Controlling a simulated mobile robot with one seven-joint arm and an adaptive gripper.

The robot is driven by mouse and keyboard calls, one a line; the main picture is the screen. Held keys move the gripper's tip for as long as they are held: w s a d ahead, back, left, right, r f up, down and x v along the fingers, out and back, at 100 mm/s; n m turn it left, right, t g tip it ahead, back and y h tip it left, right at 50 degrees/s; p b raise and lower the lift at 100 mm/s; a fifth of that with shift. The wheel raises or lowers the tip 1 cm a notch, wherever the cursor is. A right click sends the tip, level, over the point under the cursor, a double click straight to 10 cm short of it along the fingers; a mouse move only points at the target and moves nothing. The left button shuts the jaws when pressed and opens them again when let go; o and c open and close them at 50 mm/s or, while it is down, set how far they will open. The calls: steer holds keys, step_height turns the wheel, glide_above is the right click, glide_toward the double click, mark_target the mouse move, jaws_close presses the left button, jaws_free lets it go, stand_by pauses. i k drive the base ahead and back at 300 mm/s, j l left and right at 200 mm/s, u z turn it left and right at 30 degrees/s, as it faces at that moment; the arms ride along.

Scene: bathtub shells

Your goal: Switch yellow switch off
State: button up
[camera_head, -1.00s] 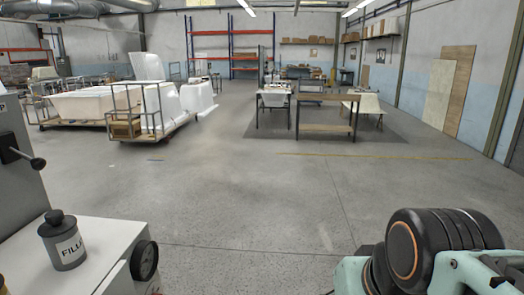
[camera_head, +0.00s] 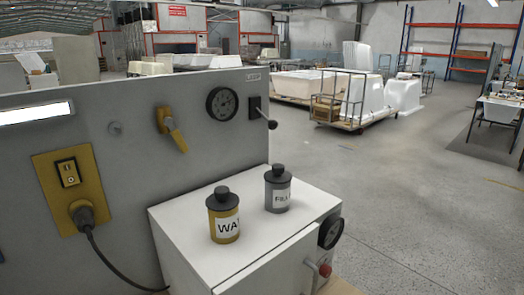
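The yellow switch plate (camera_head: 70,190) is on the grey panel at the left of the head view. My gripper is not in view.
A white cabinet (camera_head: 200,262) stands against the grey panel (camera_head: 130,90). On it are a yellow canister (camera_head: 223,215) and a grey canister (camera_head: 278,188). A yellow lever (camera_head: 172,128) and a black-handled lever (camera_head: 262,112) stick out of the panel.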

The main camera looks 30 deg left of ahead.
mark_target(68, 171)
steer(key=k+u, duration=0.2)
steer(key=u, duration=2.3)
steer(key=k+j, duration=0.1)
steer(key=j, duration=0.35)
steer(key=j+z, duration=0.15)
steer(key=j, duration=0.25)
steer(key=k+j, duration=0.15)
steer(key=j, duration=0.3)
steer(key=l+u, duration=0.1)
steer(key=l, duration=0.2)
steer(key=i+l+u, duration=0.1)
steer(key=i+l, duration=0.05)
steer(key=l, duration=0.1)
